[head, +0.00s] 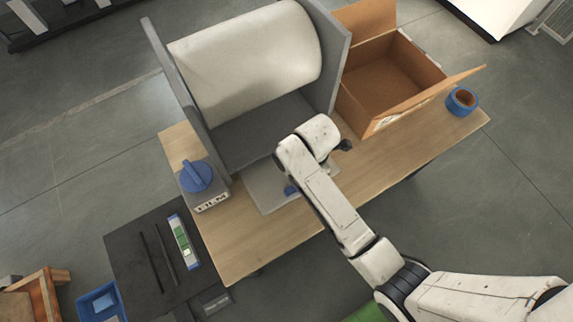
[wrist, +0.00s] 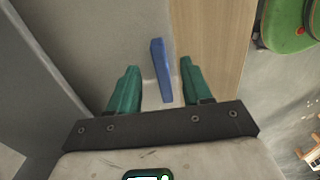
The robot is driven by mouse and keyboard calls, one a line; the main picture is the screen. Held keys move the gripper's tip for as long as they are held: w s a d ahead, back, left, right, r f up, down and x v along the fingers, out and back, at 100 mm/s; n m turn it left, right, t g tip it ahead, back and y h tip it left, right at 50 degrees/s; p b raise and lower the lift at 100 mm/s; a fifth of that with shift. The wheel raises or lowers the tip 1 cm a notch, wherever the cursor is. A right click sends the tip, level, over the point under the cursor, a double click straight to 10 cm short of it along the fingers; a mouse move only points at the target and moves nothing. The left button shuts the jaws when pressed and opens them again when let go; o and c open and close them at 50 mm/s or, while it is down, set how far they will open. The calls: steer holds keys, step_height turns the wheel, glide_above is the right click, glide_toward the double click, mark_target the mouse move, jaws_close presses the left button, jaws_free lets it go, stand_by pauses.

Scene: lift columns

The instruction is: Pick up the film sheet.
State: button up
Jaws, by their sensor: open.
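What looks like the film sheet (head: 262,190) is a pale grey sheet lying on the wooden table, at the front of the stand under the big white roll (head: 250,55). A blue strip (head: 290,190) shows on it beside my arm. In the wrist view the blue strip (wrist: 160,70) stands out between the fingers, with pale, see-through-looking material around its lower end. My gripper (wrist: 157,66) is open, its two teal fingers on either side of the strip and apart from it. In the head view my arm hides the gripper and part of the sheet.
Grey side panels (head: 333,60) flank the roll. An open cardboard box (head: 385,85) and a blue tape roll (head: 462,100) are to the right. A grey device with a blue knob (head: 197,178) is to the left. The front table strip (head: 250,240) is bare.

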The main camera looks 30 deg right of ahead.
steer(key=shift+a+f, duration=0.1)
steer(key=shift+f, duration=1.9)
steer(key=shift+c, duration=0.3)
jaws_close()
